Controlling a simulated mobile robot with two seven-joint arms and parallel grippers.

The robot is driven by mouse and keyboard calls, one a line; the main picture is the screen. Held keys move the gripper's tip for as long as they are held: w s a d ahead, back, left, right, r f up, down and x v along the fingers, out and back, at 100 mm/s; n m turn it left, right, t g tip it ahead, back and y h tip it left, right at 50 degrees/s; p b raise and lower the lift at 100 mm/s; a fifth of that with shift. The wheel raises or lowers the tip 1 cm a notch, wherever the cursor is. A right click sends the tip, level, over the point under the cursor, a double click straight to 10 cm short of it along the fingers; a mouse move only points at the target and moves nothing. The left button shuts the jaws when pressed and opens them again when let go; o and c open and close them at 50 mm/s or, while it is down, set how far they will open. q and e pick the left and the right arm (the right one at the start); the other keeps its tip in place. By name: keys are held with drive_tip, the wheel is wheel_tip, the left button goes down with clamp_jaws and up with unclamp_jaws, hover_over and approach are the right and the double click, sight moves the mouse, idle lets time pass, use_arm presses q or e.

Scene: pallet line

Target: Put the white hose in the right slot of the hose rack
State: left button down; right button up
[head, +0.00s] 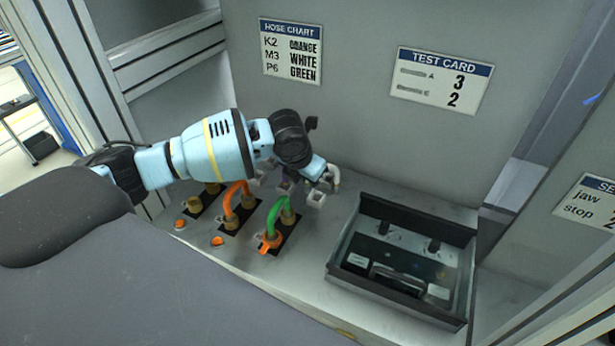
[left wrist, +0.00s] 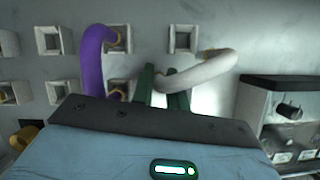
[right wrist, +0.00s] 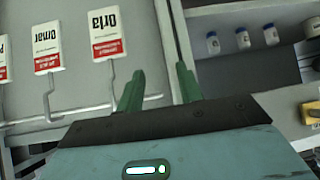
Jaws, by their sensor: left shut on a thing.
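The white hose (left wrist: 208,70) is held at its left part between the green fingers of my left gripper (left wrist: 162,84). It also shows in the head view (head: 334,178), just right of the fingertips. A brass end shows behind it, close to the upper right square slot (left wrist: 185,39); I cannot tell whether it touches. The hose rack has several square slots, some in the head view (head: 316,198), mostly behind my left arm. A purple hose (left wrist: 94,62) is curved at the middle slots. My right gripper (right wrist: 158,88) is open and empty, away from the rack.
An orange hose (head: 233,192) and a green hose (head: 275,212) sit on brass fittings on the bench. The leftmost fittings (head: 195,203) carry no hose. An open dark tray (head: 345,240) stands right of the rack. A hose chart (head: 291,51) hangs behind.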

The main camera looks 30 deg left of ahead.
use_arm(q)
drive_tip(key=c, duration=1.7)
unclamp_jaws()
drive_tip(key=shift+f, duration=0.1)
drive_tip(key=v, duration=1.2)
